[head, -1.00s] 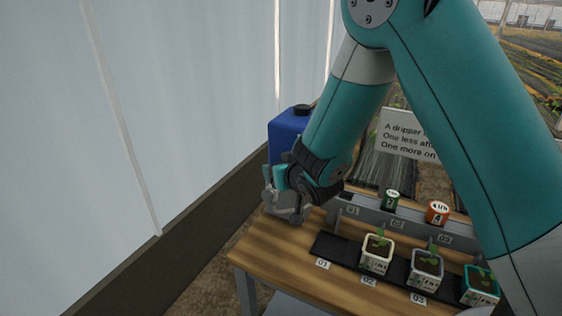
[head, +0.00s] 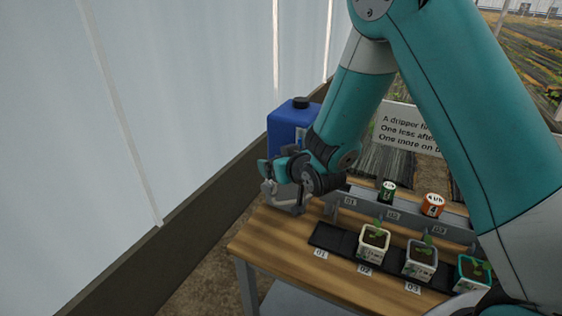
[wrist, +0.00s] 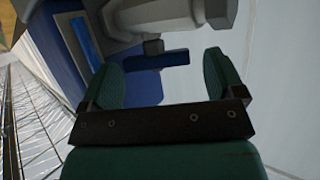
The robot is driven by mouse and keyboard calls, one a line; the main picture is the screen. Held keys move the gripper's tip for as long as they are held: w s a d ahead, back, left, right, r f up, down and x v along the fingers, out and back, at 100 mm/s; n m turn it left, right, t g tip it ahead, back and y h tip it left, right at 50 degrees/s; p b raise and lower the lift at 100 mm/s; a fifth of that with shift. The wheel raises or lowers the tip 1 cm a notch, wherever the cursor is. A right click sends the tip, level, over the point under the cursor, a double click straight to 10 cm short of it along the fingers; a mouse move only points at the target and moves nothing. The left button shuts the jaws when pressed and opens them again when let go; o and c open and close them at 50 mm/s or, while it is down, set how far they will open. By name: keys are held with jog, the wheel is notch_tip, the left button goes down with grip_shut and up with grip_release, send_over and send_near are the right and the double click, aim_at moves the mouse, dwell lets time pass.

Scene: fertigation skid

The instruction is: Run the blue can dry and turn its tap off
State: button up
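The blue can (head: 289,122) with a dark cap stands at the far left end of the wooden bench, partly hidden by my arm. My gripper (head: 267,171) is in front of the can's lower part. In the wrist view my gripper (wrist: 168,80) has its two green fingers wide apart, with nothing clamped between them. A dark blue tap lever (wrist: 158,61) lies just beyond the gap between the fingertips, apart from them as far as I can tell. The can's blue wall (wrist: 145,88) is behind it. Whether liquid runs is not visible.
A grey fitting (wrist: 180,14) is close above the lever in the wrist view. Potted seedlings (head: 373,243) stand on a dark strip to the right. A green canister (head: 388,192) and an orange canister (head: 433,205) stand behind them. The bench front (head: 275,240) is clear.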

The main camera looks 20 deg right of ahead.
jog(key=shift+w+f+h+b, duration=0.15)
jog(key=shift+h+b, duration=0.25)
jog(key=shift+b, duration=0.45)
